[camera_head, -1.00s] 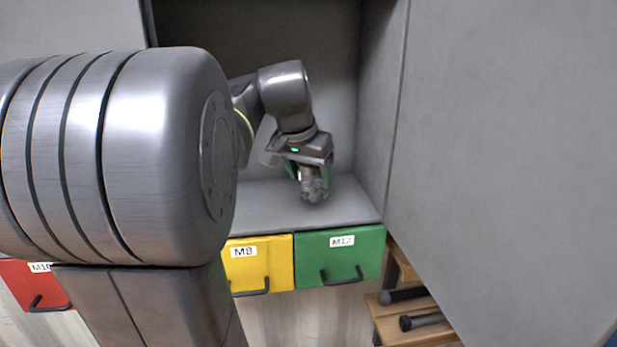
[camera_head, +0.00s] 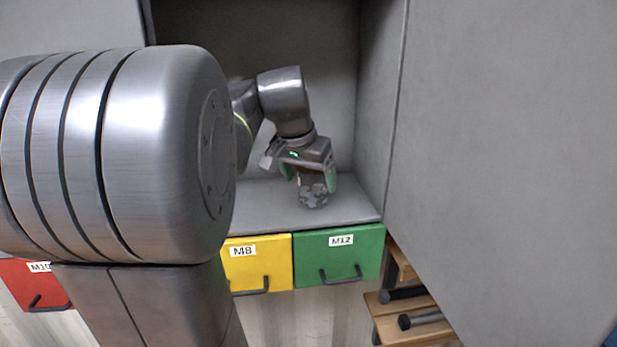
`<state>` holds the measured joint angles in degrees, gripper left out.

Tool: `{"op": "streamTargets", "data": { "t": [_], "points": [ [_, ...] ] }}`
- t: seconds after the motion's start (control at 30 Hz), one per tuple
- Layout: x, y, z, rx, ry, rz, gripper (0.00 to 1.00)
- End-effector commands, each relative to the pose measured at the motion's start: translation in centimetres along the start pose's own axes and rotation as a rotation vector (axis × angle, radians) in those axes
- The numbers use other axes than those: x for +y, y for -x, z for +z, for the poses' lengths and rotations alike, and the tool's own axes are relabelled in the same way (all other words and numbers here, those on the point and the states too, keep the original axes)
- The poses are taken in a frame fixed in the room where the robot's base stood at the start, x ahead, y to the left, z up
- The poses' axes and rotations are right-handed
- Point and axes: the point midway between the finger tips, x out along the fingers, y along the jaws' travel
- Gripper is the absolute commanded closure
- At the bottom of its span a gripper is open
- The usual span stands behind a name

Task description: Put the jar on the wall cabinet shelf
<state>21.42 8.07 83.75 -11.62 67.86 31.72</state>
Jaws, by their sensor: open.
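The jar (camera_head: 313,196), grey and mottled, stands on the wall cabinet shelf (camera_head: 262,205), towards its right end. Its upper part is partly hidden by my gripper. My gripper (camera_head: 311,181) points down over the jar, inside the cabinet opening. Its green-lined fingers are open, one on each side of the jar's upper part. I cannot tell whether a finger still touches the jar.
Below the shelf are a yellow drawer (camera_head: 257,276) marked M8, a green drawer (camera_head: 345,268) marked M12 and a red drawer (camera_head: 22,281) at far left. A large grey panel (camera_head: 500,140) fills the right. A wooden rack (camera_head: 395,318) with dark rods stands below.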

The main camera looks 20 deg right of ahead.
Motion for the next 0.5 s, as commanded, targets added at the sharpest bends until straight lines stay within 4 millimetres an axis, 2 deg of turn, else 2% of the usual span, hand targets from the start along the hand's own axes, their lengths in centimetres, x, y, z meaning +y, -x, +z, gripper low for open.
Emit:
{"op": "streamTargets", "data": {
  "t": [0.5],
  "points": [
    [-0.1, 10.0, -0.1, 0.005, 0.000, -0.003, 0.17]
  ]
}}
